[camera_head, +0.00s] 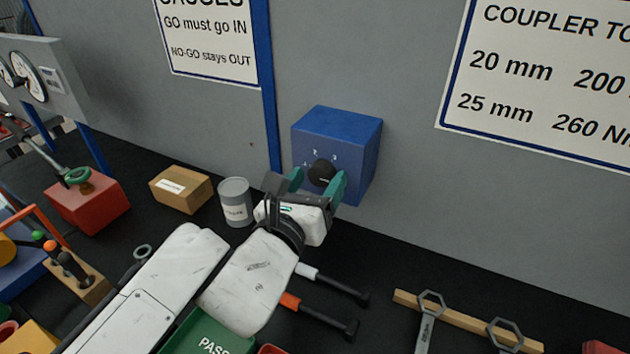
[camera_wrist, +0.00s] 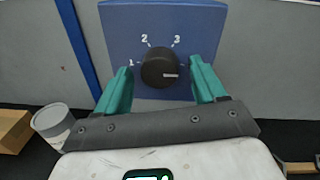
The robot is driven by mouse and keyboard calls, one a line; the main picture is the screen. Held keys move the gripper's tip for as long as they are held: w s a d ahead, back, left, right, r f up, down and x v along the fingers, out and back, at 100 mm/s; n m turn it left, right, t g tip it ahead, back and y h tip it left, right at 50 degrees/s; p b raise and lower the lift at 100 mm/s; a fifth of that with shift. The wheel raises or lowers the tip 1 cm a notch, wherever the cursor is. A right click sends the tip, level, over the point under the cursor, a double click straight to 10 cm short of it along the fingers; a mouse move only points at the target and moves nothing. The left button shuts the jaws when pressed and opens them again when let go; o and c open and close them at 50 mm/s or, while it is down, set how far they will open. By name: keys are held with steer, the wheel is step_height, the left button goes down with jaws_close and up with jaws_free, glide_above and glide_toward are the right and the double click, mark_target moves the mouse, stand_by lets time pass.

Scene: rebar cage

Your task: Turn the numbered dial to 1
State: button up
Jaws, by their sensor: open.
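The numbered dial (camera_wrist: 159,66) is a round black knob on the front of a blue box (camera_head: 336,125) fixed to the grey wall. White numerals 1, 2 and 3 show around it in the wrist view, with 1 at left. The dial's white pointer mark faces right, away from 1; any numeral there is not readable. The dial also shows in the head view (camera_head: 322,172). My gripper (camera_head: 317,176) is open, its teal fingers on either side of the dial. In the wrist view (camera_wrist: 160,72) a gap shows between each finger and the knob.
A grey can (camera_head: 236,202) and a cardboard box (camera_head: 181,188) stand left of my gripper on the dark bench. A blue post (camera_head: 268,90) runs up the wall left of the blue box. A wooden rack with wrenches (camera_head: 466,322) lies at lower right.

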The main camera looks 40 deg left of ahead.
steer(key=c, duration=1.1)
steer(key=shift+o, duration=0.2)
